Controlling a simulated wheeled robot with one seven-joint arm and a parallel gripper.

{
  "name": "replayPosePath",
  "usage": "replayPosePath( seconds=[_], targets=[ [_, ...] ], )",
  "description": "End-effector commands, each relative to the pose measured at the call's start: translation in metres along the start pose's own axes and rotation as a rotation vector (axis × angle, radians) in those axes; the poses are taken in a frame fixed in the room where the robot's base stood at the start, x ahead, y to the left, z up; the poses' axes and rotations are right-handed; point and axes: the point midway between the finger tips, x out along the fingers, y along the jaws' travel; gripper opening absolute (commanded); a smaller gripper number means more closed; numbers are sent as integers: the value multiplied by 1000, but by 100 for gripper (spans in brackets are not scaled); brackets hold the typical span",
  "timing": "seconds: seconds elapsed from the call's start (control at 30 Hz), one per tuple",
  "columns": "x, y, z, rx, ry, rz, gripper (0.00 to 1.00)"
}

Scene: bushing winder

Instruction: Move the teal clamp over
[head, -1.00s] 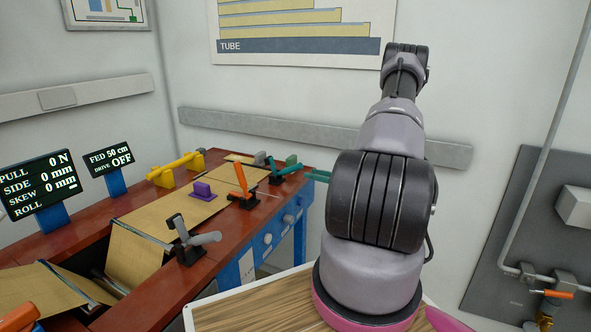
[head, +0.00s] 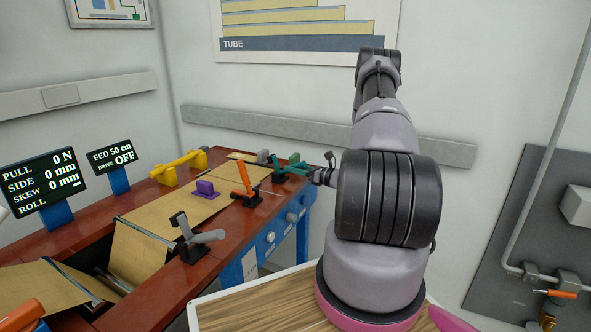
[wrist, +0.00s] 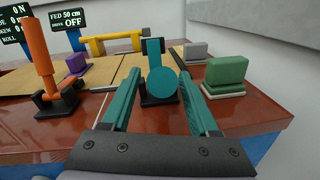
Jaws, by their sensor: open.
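The teal clamp (head: 283,172) stands on its dark base near the right edge of the red bench, beyond the orange-handled clamp (head: 242,182). In the wrist view the teal clamp (wrist: 161,84) is at centre, its lever's round end facing me. My gripper (wrist: 160,73) is open, one teal finger on each side of the clamp. I cannot tell whether either finger touches it. In the head view my gripper (head: 310,172) comes in from the right, its fingers hard to separate from the clamp.
A green block (wrist: 228,75) stands just right of the fingers. The orange clamp also shows in the wrist view (wrist: 42,62) at left. A purple block (head: 205,187), a yellow bar (head: 180,167) and a grey-handled clamp (head: 196,237) are on the bench. A wall is behind.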

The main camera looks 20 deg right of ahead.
Motion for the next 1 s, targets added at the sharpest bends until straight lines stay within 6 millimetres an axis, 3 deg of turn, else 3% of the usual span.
replayPosePath(
  seconds=[0.17, 0.3, 0.33, 1.0],
  targets=[
    [0, 0, 0, 0, 0, 0, 61],
    [0, 0, 0, 0, 0, 0, 7],
    [0, 0, 0, 0, 0, 0, 0],
    [0, 0, 0, 0, 0, 0, 0]
  ],
)
